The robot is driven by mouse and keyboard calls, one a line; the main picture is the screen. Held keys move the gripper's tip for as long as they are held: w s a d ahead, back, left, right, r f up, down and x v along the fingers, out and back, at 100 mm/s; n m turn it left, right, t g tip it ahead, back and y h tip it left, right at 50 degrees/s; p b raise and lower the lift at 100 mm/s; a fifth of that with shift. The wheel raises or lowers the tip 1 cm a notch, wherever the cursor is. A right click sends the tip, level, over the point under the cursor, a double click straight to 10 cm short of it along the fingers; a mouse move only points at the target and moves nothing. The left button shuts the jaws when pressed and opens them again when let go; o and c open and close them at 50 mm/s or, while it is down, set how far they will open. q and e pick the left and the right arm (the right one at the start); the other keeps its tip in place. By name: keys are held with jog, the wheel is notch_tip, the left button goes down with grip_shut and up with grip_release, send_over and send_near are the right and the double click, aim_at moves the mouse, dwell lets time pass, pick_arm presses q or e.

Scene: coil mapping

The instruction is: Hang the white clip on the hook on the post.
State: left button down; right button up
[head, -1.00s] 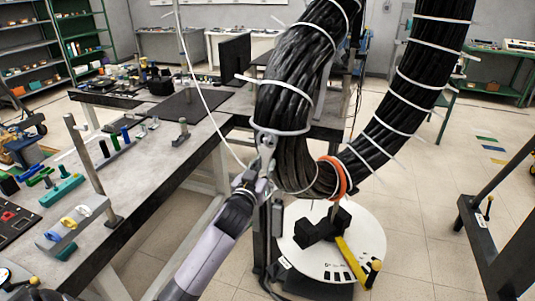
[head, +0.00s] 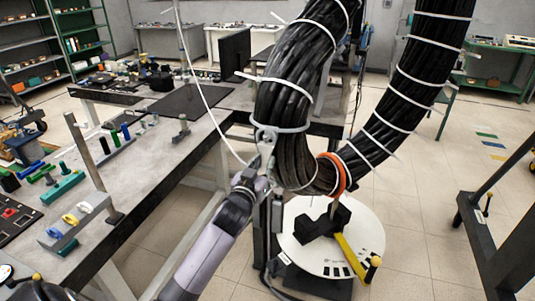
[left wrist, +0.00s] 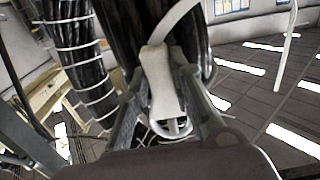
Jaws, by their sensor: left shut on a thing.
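My left gripper (head: 262,163) is at the lower left side of the thick black cable bundle (head: 285,100). It is shut on the white clip (head: 266,137), which sits against the bundle where a white band wraps round it. In the left wrist view the clip (left wrist: 161,85) stands between the two fingers (left wrist: 167,105), with a white strap curving up from its top and a loop at its lower end. A dark upright post (head: 277,222) shows below the gripper. I cannot make out the hook on it. My right gripper is not in view.
A long workbench (head: 150,170) with tools and parts runs along the left. A white round base (head: 365,235) with a yellow-handled tool (head: 352,258) stands below the bundle. A thin white cord (head: 205,100) hangs down to the gripper. An orange band (head: 340,172) rings the bundle.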

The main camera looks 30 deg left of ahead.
aim_at(265, 161)
pick_arm(q)
jog(key=shift+p+v, duration=0.35)
jog(key=shift+v, duration=0.95)
jog(key=shift+s, duration=0.1)
jog(key=shift+s+d, duration=0.15)
jog(key=shift+s, duration=0.45)
